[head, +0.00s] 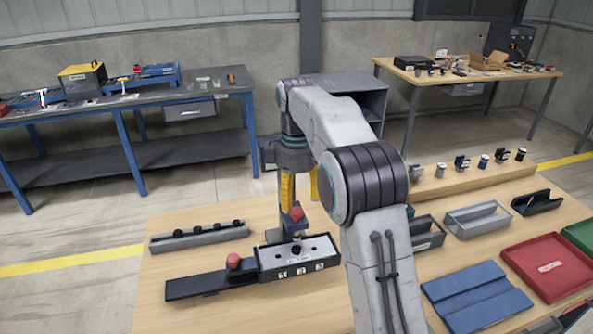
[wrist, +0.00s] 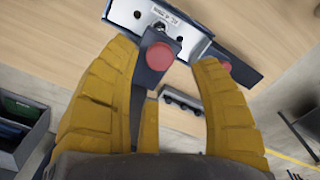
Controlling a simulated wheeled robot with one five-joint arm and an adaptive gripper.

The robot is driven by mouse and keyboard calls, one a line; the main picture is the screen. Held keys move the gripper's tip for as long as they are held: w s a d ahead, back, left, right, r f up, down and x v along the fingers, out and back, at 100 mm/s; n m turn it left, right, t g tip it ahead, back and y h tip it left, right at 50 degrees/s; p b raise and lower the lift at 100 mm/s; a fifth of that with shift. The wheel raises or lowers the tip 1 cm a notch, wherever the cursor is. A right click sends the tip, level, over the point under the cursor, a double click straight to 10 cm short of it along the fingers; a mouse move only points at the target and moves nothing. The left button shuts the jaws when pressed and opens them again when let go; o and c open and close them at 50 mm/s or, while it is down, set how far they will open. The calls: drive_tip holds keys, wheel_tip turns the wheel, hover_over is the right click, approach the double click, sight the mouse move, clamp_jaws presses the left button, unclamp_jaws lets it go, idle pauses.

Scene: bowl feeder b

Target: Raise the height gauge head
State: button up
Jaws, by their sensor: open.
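The height gauge head, a dark block (head: 290,221) with a red knob (head: 296,213), sits low on a thin upright post above the back of a grey base plate labelled 1, 2, 3 (head: 320,249). In the wrist view the red knob (wrist: 160,56) and dark block (wrist: 150,74) show between the yellow fingers of my gripper (wrist: 166,54). The fingers are apart, with visible gaps to the knob. In the head view my gripper (head: 300,192) hangs just above the head, partly hidden by my arm. Contact with the head cannot be told.
A dark slide bar (head: 195,285) with another red knob (head: 233,261) extends left of the base plate. A grey rail (head: 199,238) with several black knobs lies behind it. Grey trays (head: 477,219), a blue tray (head: 478,301) and a red tray (head: 549,266) lie at right. The table's front left is clear.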

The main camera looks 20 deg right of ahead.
wheel_tip(320, 180, up, 8)
drive_tip(key=shift+f, duration=0.2)
idle(0.3)
drive_tip(key=shift+r, duration=0.1)
idle(0.4)
drive_tip(key=s+r+m+t, duration=0.2)
drive_tip(key=s+m, duration=0.3)
drive_tip(key=s, duration=0.9)
drive_tip(key=s+f+m+t, duration=0.1)
drive_tip(key=s+f+m, duration=0.1)
drive_tip(key=s+f, duration=0.3)
drive_tip(key=s+f+m+t, duration=0.1)
drive_tip(key=s+f, duration=0.4)
drive_tip(key=s, duration=0.6)
drive_tip(key=shift+s+f+m, duration=0.15)
drive_tip(key=shift+s+m, duration=0.05)
drive_tip(key=shift+m, duration=0.3)
